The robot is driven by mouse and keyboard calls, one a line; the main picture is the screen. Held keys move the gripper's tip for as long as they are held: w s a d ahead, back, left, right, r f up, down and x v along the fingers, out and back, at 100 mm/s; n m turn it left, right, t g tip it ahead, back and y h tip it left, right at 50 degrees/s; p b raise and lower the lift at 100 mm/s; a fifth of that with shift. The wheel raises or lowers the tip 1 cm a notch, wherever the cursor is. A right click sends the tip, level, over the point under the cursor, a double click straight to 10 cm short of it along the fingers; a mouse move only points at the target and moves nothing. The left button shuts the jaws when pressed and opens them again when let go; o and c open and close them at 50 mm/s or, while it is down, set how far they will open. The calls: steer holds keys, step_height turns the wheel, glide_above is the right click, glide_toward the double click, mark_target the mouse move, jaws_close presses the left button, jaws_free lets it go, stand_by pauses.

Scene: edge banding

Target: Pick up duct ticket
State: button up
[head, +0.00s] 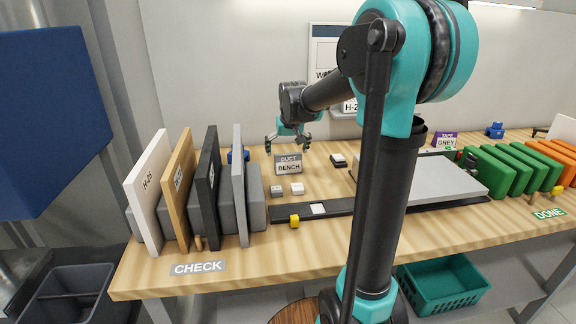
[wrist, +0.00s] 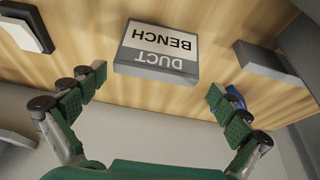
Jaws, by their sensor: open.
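The duct ticket (head: 289,164) is a small block with a grey band reading DUCT and a white band reading BENCH. It rests on the wooden bench, right of the upright panels. In the wrist view the ticket (wrist: 157,50) appears upside down near the top centre. My gripper (head: 290,146) is open and hangs just behind and above the ticket in the head view. In the wrist view my gripper's green fingers (wrist: 158,88) are spread wide on either side, with the ticket between and beyond their tips. Nothing is held.
Upright panels (head: 158,190) stand at the left above the CHECK label (head: 198,267). Small white and grey blocks (head: 297,188) lie in front of the ticket. A dark strip (head: 335,212) crosses the bench. Green blocks (head: 490,172) stand at the right. A blue object (wrist: 235,97) shows near the right fingertip.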

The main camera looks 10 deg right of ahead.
mark_target(287, 161)
steer(key=shift+d+x, duration=0.15)
steer(key=shift+x, duration=1.35)
steer(key=shift+d+x, duration=0.1)
steer(key=shift+x, duration=1.4)
steer(key=c, duration=0.7)
